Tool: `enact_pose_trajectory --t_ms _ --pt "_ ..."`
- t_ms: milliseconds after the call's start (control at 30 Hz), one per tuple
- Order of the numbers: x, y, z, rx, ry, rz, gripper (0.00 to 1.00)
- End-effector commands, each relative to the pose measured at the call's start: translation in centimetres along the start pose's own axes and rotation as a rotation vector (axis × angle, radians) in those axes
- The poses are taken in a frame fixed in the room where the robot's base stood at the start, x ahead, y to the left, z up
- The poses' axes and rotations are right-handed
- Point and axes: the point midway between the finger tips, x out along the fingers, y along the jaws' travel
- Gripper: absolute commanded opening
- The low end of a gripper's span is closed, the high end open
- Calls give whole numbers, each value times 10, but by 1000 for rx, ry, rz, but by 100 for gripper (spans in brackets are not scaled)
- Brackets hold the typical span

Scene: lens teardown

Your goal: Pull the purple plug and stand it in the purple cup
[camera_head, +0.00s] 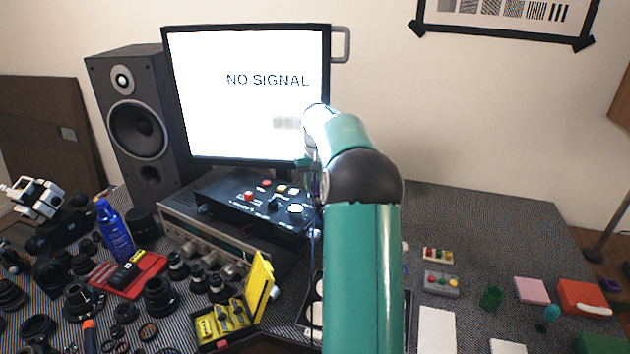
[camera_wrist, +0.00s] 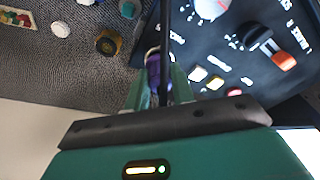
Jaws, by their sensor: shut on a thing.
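In the wrist view, my gripper (camera_wrist: 157,78) is shut on a small purple plug (camera_wrist: 153,68), which shows between its green fingers. A dark cable or rod runs up the picture right beside it. The fingers are at the edge of the black control box (camera_wrist: 222,60). I cannot tell whether the plug is still seated in a socket. In the head view, my arm hides most of the gripper and the plug. A small dark purple object (camera_head: 612,286) at the far right looks like the purple cup, well away from the gripper; its opening is hard to make out.
The control box (camera_head: 250,205) with knobs and buttons sits on a grey unit below the monitor (camera_head: 245,125). Lenses and a yellow case (camera_head: 262,285) crowd the left. A green cup (camera_head: 490,298), pink block (camera_head: 531,290) and red box (camera_head: 583,297) stand at right. The back right is clear.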

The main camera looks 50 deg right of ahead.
Motion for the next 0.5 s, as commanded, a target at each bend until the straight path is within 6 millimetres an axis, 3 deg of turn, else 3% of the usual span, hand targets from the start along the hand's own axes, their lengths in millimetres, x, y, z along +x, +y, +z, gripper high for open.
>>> enact_pose_trajectory --t_ms 467,500 --pt "5 0 1 0 0 0 0" --pt "5 0 1 0 0 0 28"
